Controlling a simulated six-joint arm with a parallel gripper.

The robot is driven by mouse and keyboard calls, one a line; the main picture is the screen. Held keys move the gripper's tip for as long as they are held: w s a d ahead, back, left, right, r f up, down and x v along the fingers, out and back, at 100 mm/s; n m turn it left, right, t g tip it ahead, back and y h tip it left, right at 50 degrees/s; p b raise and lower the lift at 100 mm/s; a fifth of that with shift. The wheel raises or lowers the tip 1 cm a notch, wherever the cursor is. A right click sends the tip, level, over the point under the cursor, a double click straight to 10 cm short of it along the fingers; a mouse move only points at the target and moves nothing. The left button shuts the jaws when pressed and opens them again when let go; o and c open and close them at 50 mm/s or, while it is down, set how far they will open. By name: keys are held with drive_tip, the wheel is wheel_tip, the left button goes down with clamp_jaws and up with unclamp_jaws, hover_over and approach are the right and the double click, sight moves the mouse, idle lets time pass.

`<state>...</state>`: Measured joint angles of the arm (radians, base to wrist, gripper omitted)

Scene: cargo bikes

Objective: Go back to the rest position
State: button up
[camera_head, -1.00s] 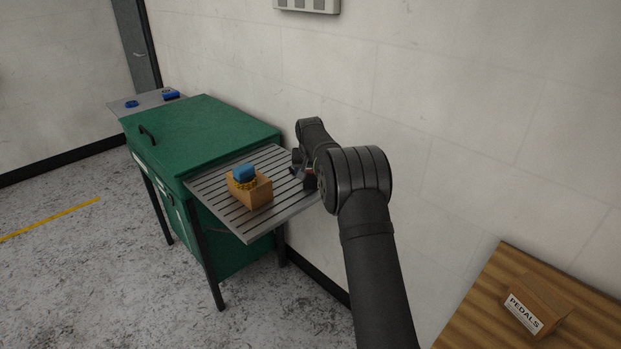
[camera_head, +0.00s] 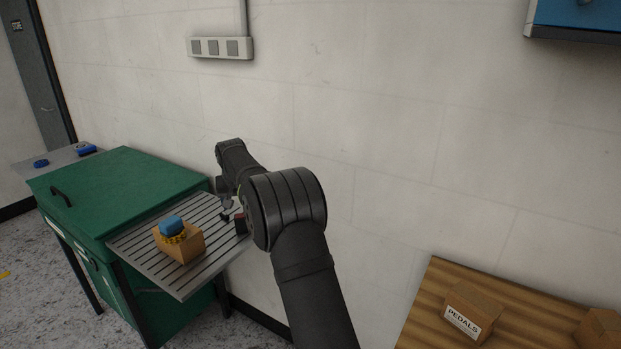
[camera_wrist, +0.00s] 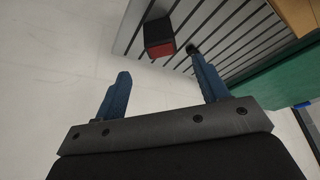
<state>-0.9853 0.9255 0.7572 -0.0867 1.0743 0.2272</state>
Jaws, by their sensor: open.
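My gripper (camera_head: 230,208) is at the right side of the slatted grey shelf (camera_head: 142,250), partly hidden behind my own arm in the head view. In the wrist view its two blue fingers (camera_wrist: 162,84) stand wide apart with nothing between them. A small dark block with a red face (camera_wrist: 158,37) rests on the slats beyond the fingertips, apart from them. An open cardboard box (camera_head: 185,250) on the shelf holds a blue item (camera_head: 171,225) and something yellow beneath it.
The shelf joins a green cabinet (camera_head: 120,190). Blue items (camera_head: 86,149) lie on a grey surface behind it. A white wall (camera_head: 390,130) with a socket strip (camera_head: 220,47) runs close behind my arm. A PEDALS box (camera_head: 470,312) sits on a wooden table (camera_head: 425,325) at right.

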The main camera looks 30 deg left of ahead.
sight(241, 215)
drive_tip(key=x, duration=1.2)
drive_tip(key=shift+d, duration=0.1)
wheel_tip(241, 215, up, 3)
drive_tip(key=shift+s+f, duration=0.1)
drive_tip(key=shift+f, duration=0.05)
drive_tip(key=shift+r, duration=0.75)
